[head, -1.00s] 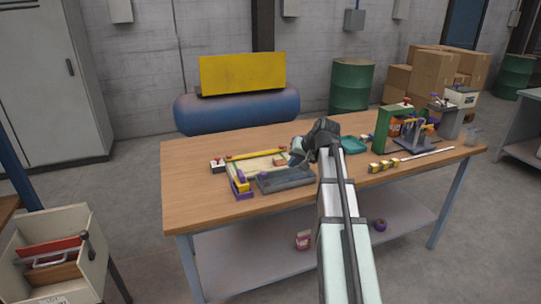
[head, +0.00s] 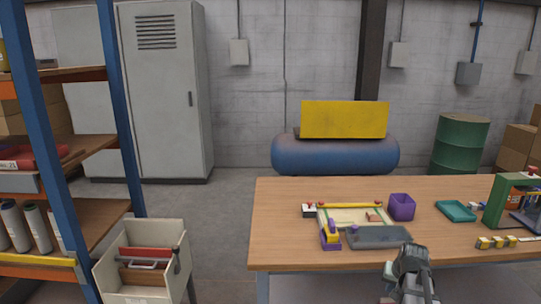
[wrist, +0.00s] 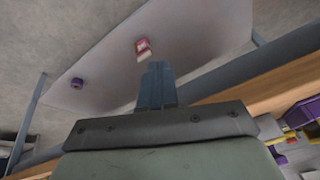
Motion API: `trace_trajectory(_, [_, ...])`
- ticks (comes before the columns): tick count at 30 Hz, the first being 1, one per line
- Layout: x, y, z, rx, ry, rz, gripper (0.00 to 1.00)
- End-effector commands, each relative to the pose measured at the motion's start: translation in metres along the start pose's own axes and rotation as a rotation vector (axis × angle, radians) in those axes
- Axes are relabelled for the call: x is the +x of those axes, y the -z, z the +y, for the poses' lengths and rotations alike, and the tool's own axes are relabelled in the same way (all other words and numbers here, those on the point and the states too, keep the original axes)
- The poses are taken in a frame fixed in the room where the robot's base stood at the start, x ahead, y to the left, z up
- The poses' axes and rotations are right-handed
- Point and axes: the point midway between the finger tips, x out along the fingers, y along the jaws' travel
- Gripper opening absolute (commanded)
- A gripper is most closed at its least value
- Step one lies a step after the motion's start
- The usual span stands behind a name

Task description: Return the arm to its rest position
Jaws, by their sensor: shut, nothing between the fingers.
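My gripper (head: 408,258) shows in the head view at the front edge of the wooden workbench (head: 290,235), below and in front of the dark grey tray-like piece. In the wrist view my gripper's fingers (wrist: 156,86) are together with nothing held between them. They point towards the bench's lower shelf (wrist: 200,40), where a red and white container (wrist: 143,48) and a purple round item (wrist: 77,83) sit. The bench's wooden edge runs along the right side of the wrist view.
On the bench are a dark grey flat piece (head: 378,237), a purple bin (head: 401,207), a teal tray (head: 455,211), a green stand (head: 500,203) and yellow blocks (head: 497,242). A cream tool box (head: 142,262) and shelving (head: 118,110) stand left. Floor between box and bench is clear.

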Motion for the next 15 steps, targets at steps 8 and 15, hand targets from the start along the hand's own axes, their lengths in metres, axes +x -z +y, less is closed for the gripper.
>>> trace_trajectory(8, [0.07,-0.082,-0.003,-0.039,-0.041,-0.138,0.0])
trace_trajectory(15, [0.118,-0.153,-0.007,-0.079,-0.069,-0.255,0.0])
